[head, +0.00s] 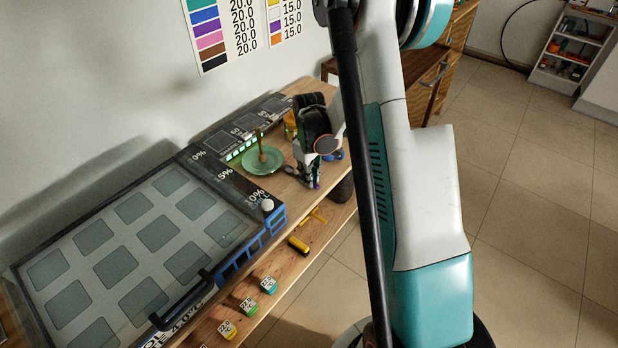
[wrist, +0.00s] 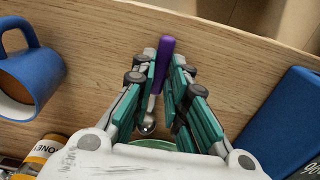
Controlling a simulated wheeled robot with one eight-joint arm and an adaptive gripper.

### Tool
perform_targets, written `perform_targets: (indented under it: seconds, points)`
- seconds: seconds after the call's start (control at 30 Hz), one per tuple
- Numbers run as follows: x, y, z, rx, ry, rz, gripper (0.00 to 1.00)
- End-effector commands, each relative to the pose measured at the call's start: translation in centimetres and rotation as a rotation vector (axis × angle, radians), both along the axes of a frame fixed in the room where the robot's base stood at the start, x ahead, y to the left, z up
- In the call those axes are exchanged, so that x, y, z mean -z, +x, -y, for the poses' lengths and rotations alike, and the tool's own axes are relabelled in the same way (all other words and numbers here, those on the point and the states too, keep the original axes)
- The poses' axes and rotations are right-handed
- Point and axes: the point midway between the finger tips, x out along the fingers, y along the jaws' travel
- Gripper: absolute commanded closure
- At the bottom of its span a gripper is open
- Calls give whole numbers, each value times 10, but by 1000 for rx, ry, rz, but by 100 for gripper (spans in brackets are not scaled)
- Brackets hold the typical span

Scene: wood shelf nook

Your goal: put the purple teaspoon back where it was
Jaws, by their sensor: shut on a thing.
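The purple teaspoon (wrist: 166,50) has a purple handle and a metal bowl. In the wrist view it lies between the fingers of my gripper (wrist: 165,72), which is shut on its handle. The spoon's bowl points back toward the palm. In the head view my gripper (head: 312,180) points down over the wooden shelf, right of the green plate (head: 277,167), and a small purple bit of the spoon (head: 317,184) shows at its tips. I cannot tell whether the spoon touches the wood.
A blue mug (wrist: 32,78) and a honey jar (wrist: 42,152) stand left of my gripper in the wrist view. A dark blue object (wrist: 280,115) is at the right. In the head view, a glass-topped case (head: 160,235) fills the left. Bare wood surrounds the fingertips.

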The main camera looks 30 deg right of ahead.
Motion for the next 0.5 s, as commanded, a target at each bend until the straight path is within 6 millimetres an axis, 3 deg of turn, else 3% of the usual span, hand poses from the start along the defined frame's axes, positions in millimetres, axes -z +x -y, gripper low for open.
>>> perform_targets:
  seconds: [0.2, 0.23, 0.3, 0.5]
  points:
    - [0, 0, 0, 0, 0, -1, 100]
    - [1, 0, 0, 0, 0, -1, 84]
    - [0, 0, 0, 0, 0, -1, 68]
    - [0, 0, 0, 0, 0, -1, 66]
